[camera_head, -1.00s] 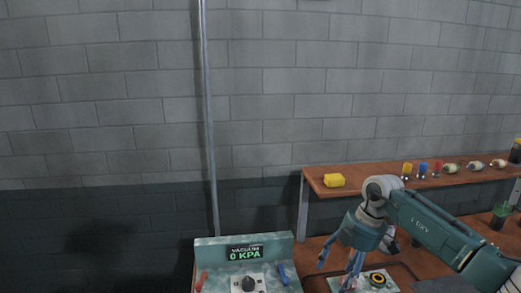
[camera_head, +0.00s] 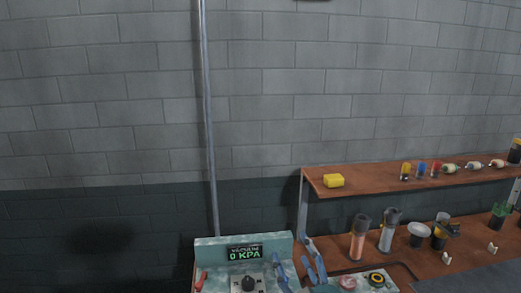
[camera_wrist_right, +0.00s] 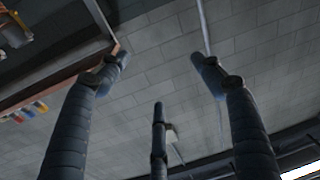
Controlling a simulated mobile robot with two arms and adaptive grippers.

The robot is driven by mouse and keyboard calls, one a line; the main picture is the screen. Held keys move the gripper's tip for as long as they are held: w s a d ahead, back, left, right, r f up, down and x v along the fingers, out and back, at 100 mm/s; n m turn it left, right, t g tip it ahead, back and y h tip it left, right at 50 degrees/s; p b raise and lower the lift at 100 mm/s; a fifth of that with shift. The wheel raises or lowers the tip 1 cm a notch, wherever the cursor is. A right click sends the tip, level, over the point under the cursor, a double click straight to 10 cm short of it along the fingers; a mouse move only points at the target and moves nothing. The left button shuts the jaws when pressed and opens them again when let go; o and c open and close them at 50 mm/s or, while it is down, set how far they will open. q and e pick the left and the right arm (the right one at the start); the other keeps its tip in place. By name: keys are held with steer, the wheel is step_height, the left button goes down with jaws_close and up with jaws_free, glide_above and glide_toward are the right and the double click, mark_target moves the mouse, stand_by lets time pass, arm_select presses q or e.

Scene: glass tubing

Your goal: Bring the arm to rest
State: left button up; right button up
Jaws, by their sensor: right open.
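In the head view only the blue-grey fingers of my right gripper (camera_head: 312,264) show, low in the picture just right of the vacuum panel. The rest of my right arm is out of that view. In the right wrist view the three dark jointed fingers of this gripper (camera_wrist_right: 160,82) are spread wide apart. Nothing is between them; the grey block wall lies behind. My left gripper is in neither view.
The vacuum panel (camera_head: 218,249) reads 0 KPA and stands left of the fingers. A wooden shelf (camera_head: 375,187) carries a yellow block (camera_head: 334,180) and several small bottles. Below it, cylinders, jars and a tape roll (camera_head: 377,279) stand on the bench. A pole (camera_head: 208,120) runs up the wall.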

steer(key=s+d+f+m+g+h, duration=0.35)
steer(key=s+d+f, duration=0.3)
steer(key=f, duration=0.35)
steer(key=s+d+f+g, duration=0.2)
steer(key=s+f+g, duration=0.25)
steer(key=s, duration=0.45)
steer(key=s+d+f+n+g, duration=0.1)
steer(key=s+f+g, duration=0.2)
steer(key=s+f, duration=0.5)
steer(key=s+d+f+g, duration=0.2)
steer(key=s+f+g, duration=0.15)
steer(key=s, duration=0.75)
step_height(320, 180, down, 28)
steer(key=s+g+b, duration=0.1)
steer(key=g+b, duration=0.1)
steer(key=b, duration=0.3)
steer(key=s+d+f+b, duration=0.1)
steer(key=s+f+b, duration=0.1)
steer(key=s+f, duration=0.7)
steer(key=s+d+f+b, duration=0.2)
steer(key=s+f, duration=0.7)
steer(key=f, duration=0.5)
steer(key=shift+f+n+g+h+b, duration=0.35)
steer(key=shift+f+g+b, duration=0.1)
steer(key=shift+b, duration=0.15)
